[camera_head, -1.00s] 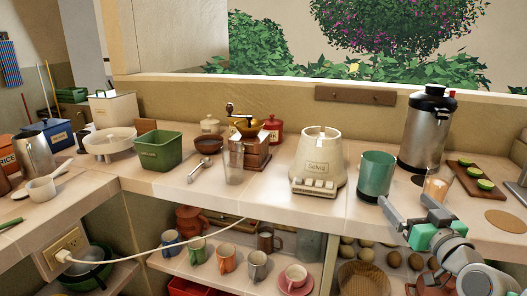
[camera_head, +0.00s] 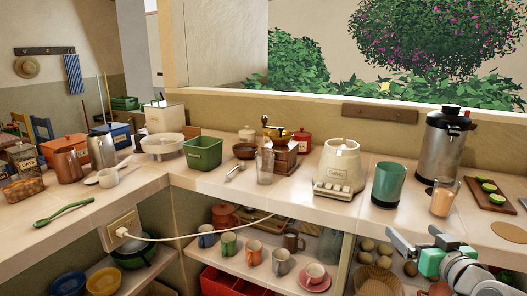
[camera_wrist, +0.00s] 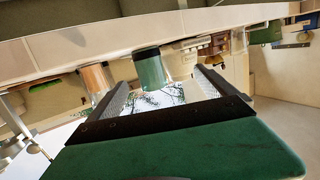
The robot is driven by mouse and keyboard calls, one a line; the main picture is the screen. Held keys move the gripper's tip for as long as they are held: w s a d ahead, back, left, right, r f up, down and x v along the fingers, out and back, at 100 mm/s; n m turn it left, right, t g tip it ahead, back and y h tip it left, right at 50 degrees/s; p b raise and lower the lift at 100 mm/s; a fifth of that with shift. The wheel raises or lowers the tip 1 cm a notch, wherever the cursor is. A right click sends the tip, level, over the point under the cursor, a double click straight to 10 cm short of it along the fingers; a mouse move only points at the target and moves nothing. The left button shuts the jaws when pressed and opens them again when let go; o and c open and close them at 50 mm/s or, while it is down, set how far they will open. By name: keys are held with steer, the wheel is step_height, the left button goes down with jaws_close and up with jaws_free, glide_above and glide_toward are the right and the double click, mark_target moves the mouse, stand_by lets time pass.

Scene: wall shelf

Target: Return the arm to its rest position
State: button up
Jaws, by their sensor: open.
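My gripper (camera_head: 408,246) is at the lower right of the head view, in front of the counter's front edge. Its grey fingers point left, and it is open with nothing between the fingers. In the wrist view the open fingers (camera_wrist: 160,95) show with the green palm behind them. A green tumbler (camera_head: 388,184) stands upright on the counter beyond the gripper, apart from it. It also shows past the fingers in the wrist view (camera_wrist: 149,69). My forearm is mostly cut off by the head view's edge.
A glass with a tan drink (camera_head: 443,197), a steel urn (camera_head: 443,150) and a board with lime halves (camera_head: 486,197) stand on the right counter. A cream blender base (camera_head: 340,168) stands left of the tumbler. The shelf below holds several mugs (camera_head: 254,252) and potatoes (camera_head: 384,249).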

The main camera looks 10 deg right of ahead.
steer(key=w+a+f+n+g+y+p, duration=0.1)
steer(key=w+a+n+g+y+p, duration=0.15)
steer(key=a+g+p, duration=1.2)
steer(key=s+a+r+t+p, duration=0.1)
steer(key=s+a+t+p, duration=0.1)
steer(key=s+a, duration=0.9)
steer(key=a, duration=0.3)
steer(key=shift+s+a+r+m+p, duration=0.15)
steer(key=shift+a+r+m+p, duration=0.05)
steer(key=shift+r+m+p, duration=0.15)
